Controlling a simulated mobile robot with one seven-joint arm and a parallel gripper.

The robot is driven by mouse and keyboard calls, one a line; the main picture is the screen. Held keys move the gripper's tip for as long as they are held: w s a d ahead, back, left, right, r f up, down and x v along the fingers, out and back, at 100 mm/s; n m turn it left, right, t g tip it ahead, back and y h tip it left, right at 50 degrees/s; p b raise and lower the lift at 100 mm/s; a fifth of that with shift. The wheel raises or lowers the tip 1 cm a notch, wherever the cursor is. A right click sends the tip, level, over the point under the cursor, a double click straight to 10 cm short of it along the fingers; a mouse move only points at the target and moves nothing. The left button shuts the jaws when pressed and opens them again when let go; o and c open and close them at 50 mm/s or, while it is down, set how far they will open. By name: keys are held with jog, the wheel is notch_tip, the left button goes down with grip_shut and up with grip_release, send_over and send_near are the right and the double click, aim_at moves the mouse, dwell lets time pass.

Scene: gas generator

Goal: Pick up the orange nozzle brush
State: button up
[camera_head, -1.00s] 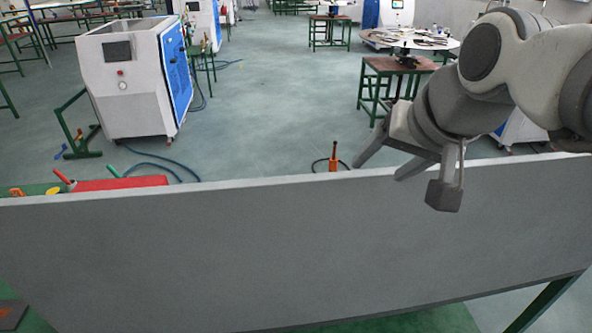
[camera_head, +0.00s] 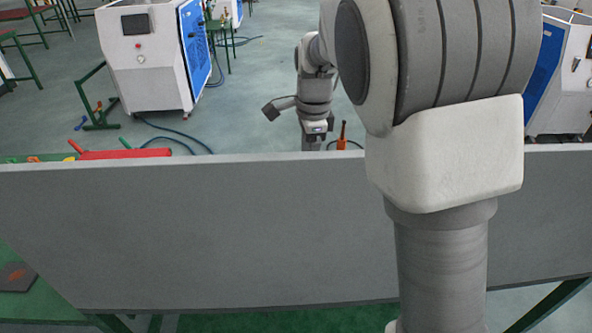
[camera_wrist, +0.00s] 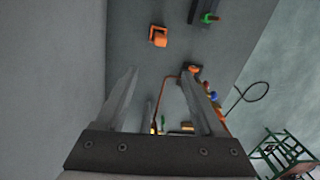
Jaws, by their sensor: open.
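In the wrist view, my gripper (camera_wrist: 160,78) is open, its two fingers apart with nothing held between them. An orange block-like piece (camera_wrist: 158,36) lies beyond the fingertips, near the upper middle. A second orange piece (camera_wrist: 193,69) shows by the right fingertip. I cannot tell which, if either, is the nozzle brush. In the head view, an upright orange-handled item (camera_head: 343,138) stands just behind the grey panel's top edge, right of my wrist; its lower part is hidden. My wrist points down behind the panel there, which hides my fingers.
The grey panel (camera_head: 200,235) spans the head view's front. A red case (camera_head: 125,154) with tools lies behind its left end. A white and blue machine (camera_head: 150,65) stands further back. The wrist view shows a green piece (camera_wrist: 209,18) and a dark cable loop (camera_wrist: 250,92).

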jog(key=shift+m+g, duration=0.4)
jog(key=shift+m, duration=0.3)
jog(key=f, duration=0.7)
jog(key=a+f+p, duration=0.1)
jog(key=f, duration=0.6)
jog(key=w+f, duration=0.1)
jog(key=f, duration=0.6)
jog(key=shift+a+f, duration=0.25)
jog(key=shift+a, duration=0.05)
jog(key=shift+c, duration=0.2)
grip_shut()
